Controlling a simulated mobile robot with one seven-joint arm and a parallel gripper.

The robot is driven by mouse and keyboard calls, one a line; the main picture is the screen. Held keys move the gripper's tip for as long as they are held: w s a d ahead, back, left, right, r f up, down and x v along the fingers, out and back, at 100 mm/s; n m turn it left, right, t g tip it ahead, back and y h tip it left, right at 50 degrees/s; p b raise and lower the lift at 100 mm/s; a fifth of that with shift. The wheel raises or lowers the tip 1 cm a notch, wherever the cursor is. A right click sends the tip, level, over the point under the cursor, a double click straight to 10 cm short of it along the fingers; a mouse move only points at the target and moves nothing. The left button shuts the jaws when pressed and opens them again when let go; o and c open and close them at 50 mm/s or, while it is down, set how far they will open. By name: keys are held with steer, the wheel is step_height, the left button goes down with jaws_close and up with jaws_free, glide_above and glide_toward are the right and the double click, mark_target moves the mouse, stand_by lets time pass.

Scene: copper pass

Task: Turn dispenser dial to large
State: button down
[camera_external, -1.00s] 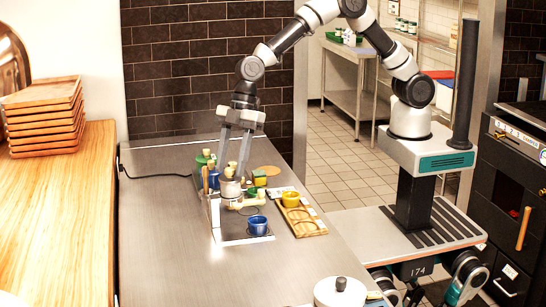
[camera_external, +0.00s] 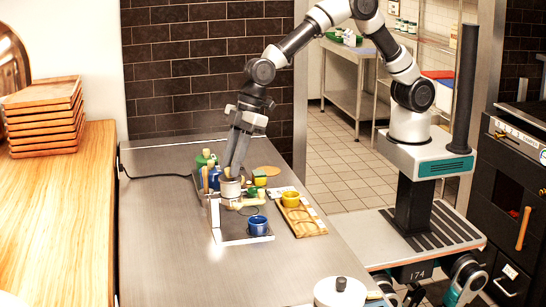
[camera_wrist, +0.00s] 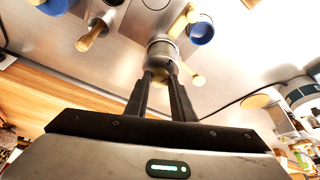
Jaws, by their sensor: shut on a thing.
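The dispenser (camera_external: 215,213) stands on the steel counter with a blue cup (camera_external: 258,225) on its base plate. Its round metal dial (camera_external: 230,188) is at the top and also shows in the wrist view (camera_wrist: 163,50). My gripper (camera_external: 231,172) points down from above, tilted, with its fingertips at the dial. In the wrist view both fingers (camera_wrist: 161,88) reach the dial's near side and are shut on it. The dial's size marks are not readable in either view.
A wooden tray (camera_external: 312,228) with a yellow cup (camera_external: 290,199) lies right of the dispenser. Green and blue bottles (camera_external: 204,160) stand behind it. The counter's left half (camera_external: 165,230) is clear. Stacked wooden trays (camera_external: 42,120) sit on the left table.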

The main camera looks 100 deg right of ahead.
steer(key=m, duration=0.1)
steer(key=m+h, duration=0.1)
steer(key=m, duration=0.1)
steer(key=shift+a+m+t+h, duration=0.25)
steer(key=shift+m+t+h, duration=0.05)
steer(key=shift+m, duration=0.1)
steer(key=m+h, duration=0.1)
steer(key=m, duration=0.2)
steer(key=shift+m, duration=0.3)
steer(key=m+h, duration=0.1)
steer(key=m, duration=0.2)
steer(key=shift+a+m+h, duration=0.15)
steer(key=shift+m+h, duration=0.15)
steer(key=shift+m+g+h, duration=0.5)
steer(key=shift+m+g, duration=0.2)
steer(key=shift+m, duration=0.9)
steer(key=c, duration=1.5)
jaws_free()
